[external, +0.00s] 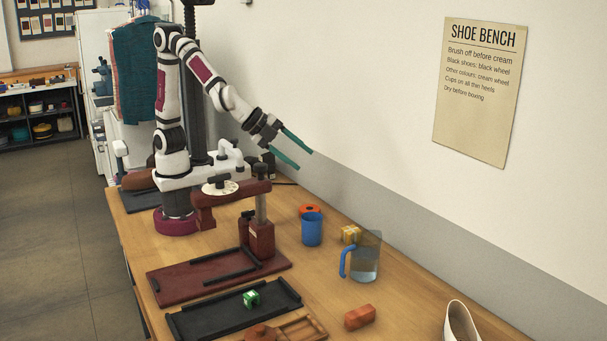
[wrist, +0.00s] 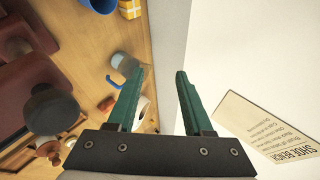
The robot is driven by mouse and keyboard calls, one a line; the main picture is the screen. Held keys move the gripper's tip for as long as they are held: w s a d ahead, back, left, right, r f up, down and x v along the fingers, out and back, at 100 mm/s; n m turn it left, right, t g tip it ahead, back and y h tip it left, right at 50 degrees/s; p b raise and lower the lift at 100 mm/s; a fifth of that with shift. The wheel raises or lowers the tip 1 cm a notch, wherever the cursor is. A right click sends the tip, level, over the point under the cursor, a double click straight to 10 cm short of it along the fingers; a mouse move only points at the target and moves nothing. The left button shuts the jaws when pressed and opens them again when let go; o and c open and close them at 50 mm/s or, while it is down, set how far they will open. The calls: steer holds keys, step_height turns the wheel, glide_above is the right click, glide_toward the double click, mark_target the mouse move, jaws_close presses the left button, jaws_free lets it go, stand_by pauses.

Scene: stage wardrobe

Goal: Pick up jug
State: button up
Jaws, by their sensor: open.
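The jug (external: 365,264) is a clear vessel with a blue handle, partly filled with a pale liquid. It stands upright on the wooden bench in the external view, right of the blue cup. In the wrist view the jug (wrist: 122,64) shows at left of centre, partly behind one finger. My gripper (external: 305,160) has two green fingers. It is open and empty, held in the air near the wall, above and to the left of the jug. In the wrist view my gripper (wrist: 160,72) has its fingers spread, with bench and wall between them.
An orange-red block (external: 360,317) and a cream shoe (external: 460,322) lie nearer the front. A dark red press (external: 260,240) stands left. The wall borders the bench.

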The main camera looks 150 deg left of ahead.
steer(key=w+a+f+t, duration=0.1)
steer(key=w+a+f, duration=0.2)
steer(key=w, duration=0.2)
steer(key=n+t+h, duration=0.1)
steer(key=n+h, duration=0.1)
steer(key=h, duration=0.2)
glide_toward(358, 260)
steer(key=w+f+n, duration=0.1)
steer(key=w+f, duration=0.1)
steer(key=f, duration=0.1)
steer(key=w+f+n+t+h, duration=0.1)
steer(key=w+f+n, duration=0.1)
steer(key=f, duration=0.1)
steer(key=w+f+n+t+h, duration=0.1)
steer(key=w+f+n, duration=0.1)
steer(key=f, duration=0.1)
steer(key=shift+w+a+f, duration=0.15)
steer(key=shift+w+f, duration=0.1)
steer(key=shift+f, duration=0.15)
jaws_close()
steer(key=shift+r, duration=0.1)
